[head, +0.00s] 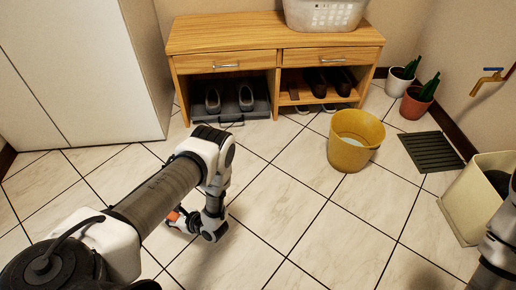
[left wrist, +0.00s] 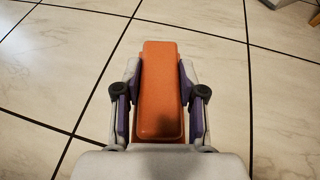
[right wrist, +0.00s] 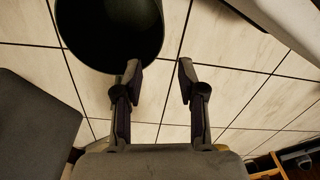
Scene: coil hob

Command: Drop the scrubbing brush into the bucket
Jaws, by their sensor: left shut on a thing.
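The scrubbing brush shows as an orange block (left wrist: 160,85) in the left wrist view, with only a small bit of orange visible in the head view (head: 173,216). My left gripper (left wrist: 159,82) is shut on it, one finger at each side. In the head view this gripper (head: 183,221) is low over the tiles, left of the bucket and nearer to me. The yellow bucket (head: 346,158) stands upright on the floor, its mouth open upward. My right gripper (right wrist: 158,75) is open with nothing between its fingers; the head view shows only part of its arm.
A wooden shoe bench (head: 225,42) with a white basket (head: 325,14) stands behind the bucket. Right of the bucket are potted plants (head: 413,106), a dark slatted mat (head: 431,151) and a cream bin (head: 457,207). Tiles between my left gripper and the bucket are clear.

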